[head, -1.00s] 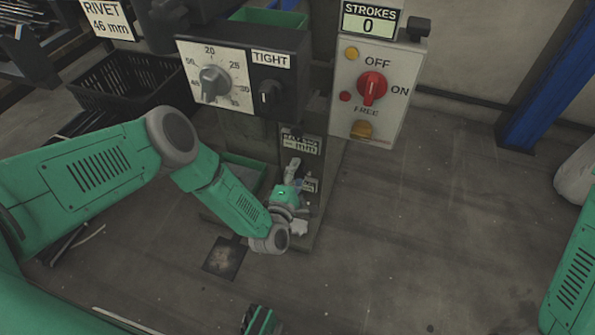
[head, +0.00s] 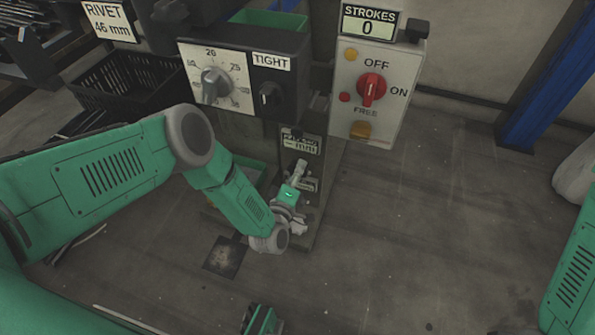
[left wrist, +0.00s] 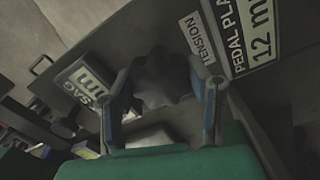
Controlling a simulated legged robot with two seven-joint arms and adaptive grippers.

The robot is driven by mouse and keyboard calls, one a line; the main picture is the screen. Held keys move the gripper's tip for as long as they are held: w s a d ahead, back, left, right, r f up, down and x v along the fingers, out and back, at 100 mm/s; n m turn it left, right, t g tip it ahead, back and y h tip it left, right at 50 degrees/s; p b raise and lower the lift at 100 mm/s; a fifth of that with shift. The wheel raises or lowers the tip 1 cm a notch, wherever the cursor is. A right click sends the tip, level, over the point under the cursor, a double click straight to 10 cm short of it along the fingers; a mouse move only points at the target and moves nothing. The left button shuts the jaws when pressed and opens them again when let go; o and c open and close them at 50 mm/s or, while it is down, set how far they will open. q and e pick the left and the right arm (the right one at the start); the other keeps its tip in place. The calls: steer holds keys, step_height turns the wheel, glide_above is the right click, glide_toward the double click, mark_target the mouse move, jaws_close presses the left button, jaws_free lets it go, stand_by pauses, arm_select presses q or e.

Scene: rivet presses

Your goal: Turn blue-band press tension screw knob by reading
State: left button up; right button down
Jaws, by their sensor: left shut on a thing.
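My left gripper (left wrist: 165,108) is shut on a dark knob (left wrist: 163,75), with one finger on each side of it in the left wrist view. Beside the knob is a plate reading TENSION (left wrist: 197,38). The gripper and wrist hide the knob there. No blue band can be made out on the press. My right arm is at the right edge; its gripper is out of view.
A box with a numbered dial (head: 213,84) and a TIGHT switch (head: 268,96) hangs above my left forearm. Right of it is a control box (head: 378,90) with a red switch and a STROKES counter reading 0.

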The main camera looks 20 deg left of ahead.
arm_select(q)
steer(key=shift+s+d+f, duration=0.25)
steer(key=shift+f, duration=0.05)
steer(key=o, duration=1)
steer(key=shift+o, duration=0.8)
steer(key=shift+w, duration=0.1)
steer(key=shift+r, duration=0.15)
steer(key=shift+a, duration=0.1)
steer(key=s, duration=1.2)
steer(key=shift+a, duration=0.2)
steer(key=shift+w, duration=0.1)
